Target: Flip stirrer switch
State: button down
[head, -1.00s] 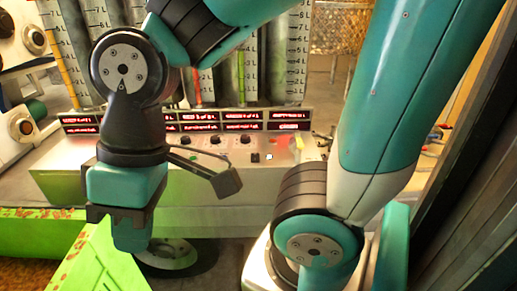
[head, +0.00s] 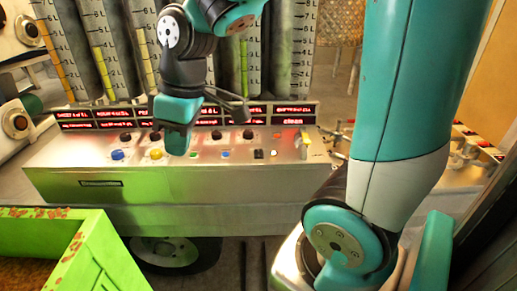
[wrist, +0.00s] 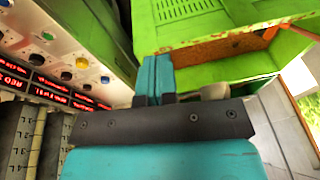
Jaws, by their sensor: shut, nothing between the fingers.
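A metal control console (head: 120,205) stands ahead with black knobs (head: 247,134) and colored buttons along its top, including a blue one (head: 117,155) and a yellow one (head: 155,154). A small black square control (head: 258,154) sits right of the middle, beside a small lit white one (head: 273,154). I cannot read which control is the stirrer switch. My gripper (head: 177,150) is shut and empty, pointing down in front of the panel, between the yellow button and a green one. In the wrist view my gripper (wrist: 153,80) shows teal fingers together, with the console face at upper left.
Red-lit displays (head: 295,122) run along the console's back, with tall graduated cylinders (head: 145,60) behind. A green crate (head: 95,260) is at lower left; it also shows in the wrist view (wrist: 210,20). My own arm fills the right side.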

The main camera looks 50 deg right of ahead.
jog(key=w+d+f+h+b, duration=0.15)
jog(key=w+d, duration=0.25)
jog(key=d, duration=0.4)
jog(key=w+d+f+h, duration=0.1)
jog(key=w+d+f, duration=0.2)
jog(key=d, duration=0.5)
send_over(258, 151)
jog(key=s+a, duration=0.1)
notch_tip(258, 151, down, 3)
jog(key=shift+s+a+f+n+g+h+b, duration=0.15)
jog(key=shift+n+g+h+b, duration=0.15)
jog(key=shift+h, duration=0.15)
jog(key=f, duration=0.4)
jog(key=f+p, duration=0.1)
jog(key=f, duration=0.4)
jog(key=w+d+f, duration=0.1)
jog(key=f, duration=0.3)
jog(key=shift+w+d+f, duration=0.1)
jog(key=shift+f, duration=0.3)
